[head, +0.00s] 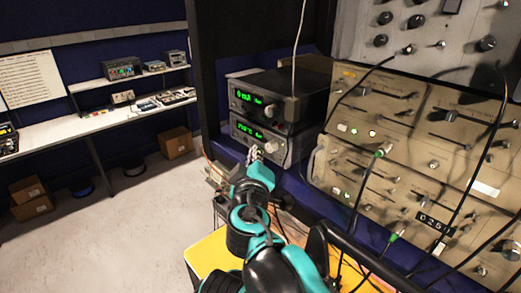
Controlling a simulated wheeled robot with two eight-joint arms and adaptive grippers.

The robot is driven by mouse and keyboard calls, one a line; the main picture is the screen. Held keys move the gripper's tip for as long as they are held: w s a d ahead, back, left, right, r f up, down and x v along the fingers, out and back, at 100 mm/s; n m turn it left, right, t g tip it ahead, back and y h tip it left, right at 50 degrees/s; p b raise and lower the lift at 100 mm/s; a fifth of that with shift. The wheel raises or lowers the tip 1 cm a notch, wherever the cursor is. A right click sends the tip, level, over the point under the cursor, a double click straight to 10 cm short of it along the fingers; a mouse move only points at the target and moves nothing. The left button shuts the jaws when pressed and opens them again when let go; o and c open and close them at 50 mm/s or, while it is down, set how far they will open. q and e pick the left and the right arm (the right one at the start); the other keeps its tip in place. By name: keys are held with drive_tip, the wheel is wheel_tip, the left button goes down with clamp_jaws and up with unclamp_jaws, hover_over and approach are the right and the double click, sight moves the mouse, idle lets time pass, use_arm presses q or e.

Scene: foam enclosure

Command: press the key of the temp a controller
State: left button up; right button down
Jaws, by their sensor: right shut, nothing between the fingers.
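Two dark controllers with green displays are stacked left of the panel rack. The upper controller (262,104) has a lit readout and a round knob. The lower controller (262,133) has a lit readout that looks like a temperature, but the text is too small to read surely. No label naming temp a can be read. My right gripper (254,154) is shut and empty, with its tips at the lower front of the lower controller. I cannot tell whether they touch it. The gripper hides part of that front, and I cannot make out the key. My left gripper is not in view.
Beige instrument panels (410,150) with knobs, sliders and hanging cables stand close on the right. A yellow surface (208,258) lies below my right arm. A white bench (100,120) with devices is at the far left, with open floor (120,220) before it.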

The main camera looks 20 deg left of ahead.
drive_tip(key=shift+s, duration=0.1)
drive_tip(key=shift+s+a, duration=0.25)
drive_tip(key=shift+s, duration=0.35)
drive_tip(key=shift+s+a, duration=0.3)
drive_tip(key=shift+s, duration=0.45)
drive_tip(key=shift+s+a, duration=0.35)
drive_tip(key=shift+s, duration=0.45)
drive_tip(key=shift+s+a, duration=0.3)
drive_tip(key=shift+s, duration=0.45)
